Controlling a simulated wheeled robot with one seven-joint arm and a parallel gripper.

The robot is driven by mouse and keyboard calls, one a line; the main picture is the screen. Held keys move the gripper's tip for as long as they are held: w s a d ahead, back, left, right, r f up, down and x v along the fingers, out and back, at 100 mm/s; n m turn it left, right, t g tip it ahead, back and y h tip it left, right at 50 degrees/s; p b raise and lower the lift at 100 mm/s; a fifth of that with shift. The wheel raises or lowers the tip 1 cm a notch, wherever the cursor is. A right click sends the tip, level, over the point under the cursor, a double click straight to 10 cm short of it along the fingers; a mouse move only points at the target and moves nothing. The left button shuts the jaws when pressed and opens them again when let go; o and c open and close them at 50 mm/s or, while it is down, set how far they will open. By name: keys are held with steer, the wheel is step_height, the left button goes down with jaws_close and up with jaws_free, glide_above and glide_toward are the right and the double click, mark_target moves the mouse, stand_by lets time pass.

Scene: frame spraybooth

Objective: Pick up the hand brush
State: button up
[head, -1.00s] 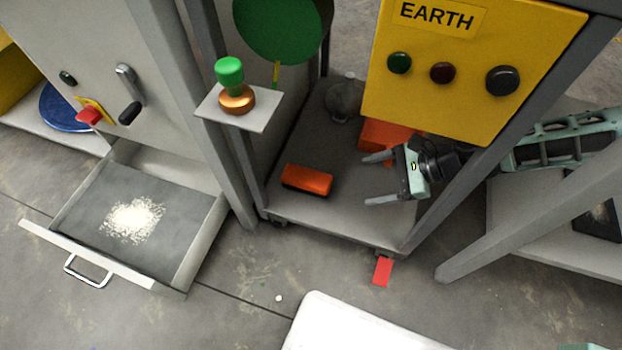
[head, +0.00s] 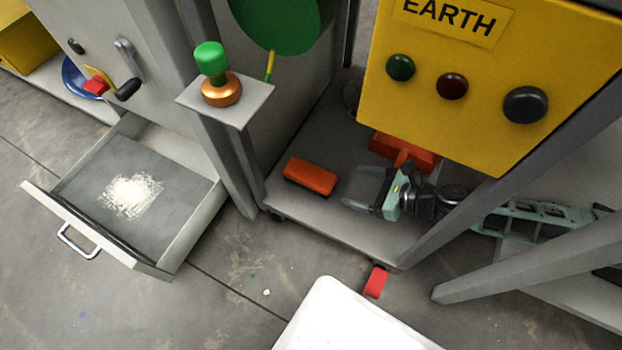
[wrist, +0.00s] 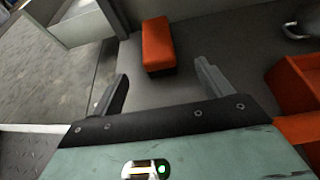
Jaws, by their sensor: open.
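The hand brush is an orange block with a dark underside (head: 311,178), lying on the grey lower shelf of the frame. It also shows in the wrist view (wrist: 158,45), at the top centre just beyond the fingertips. My gripper (head: 352,186) is open and empty, low over the shelf to the right of the brush, with its fingers pointing toward it. In the wrist view my fingers (wrist: 161,74) are spread, and the brush lies ahead of the gap between them, apart from both.
An orange-red open item (head: 424,158) lies behind my gripper, partly hidden by the yellow EARTH panel (head: 440,115). Grey posts stand on both sides. A small platform (head: 252,103) juts out above left. An open drawer with white powder (head: 190,235) is at left.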

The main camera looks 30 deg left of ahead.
mark_target(331, 182)
steer(key=b+x, duration=0.2)
steer(key=x, duration=0.3)
steer(key=shift+s+a+f, duration=0.1)
steer(key=shift+a+f, duration=0.15)
steer(key=shift+a, duration=0.05)
steer(key=b+x, duration=0.1)
steer(key=x, duration=0.1)
steer(key=b+x, duration=0.2)
steer(key=shift+s+d+f, duration=0.1)
steer(key=shift+s+f, duration=0.1)
steer(key=shift+f, duration=0.1)
steer(key=shift+a+b, duration=0.35)
steer(key=shift+a, duration=0.15)
steer(key=c, duration=1.1)
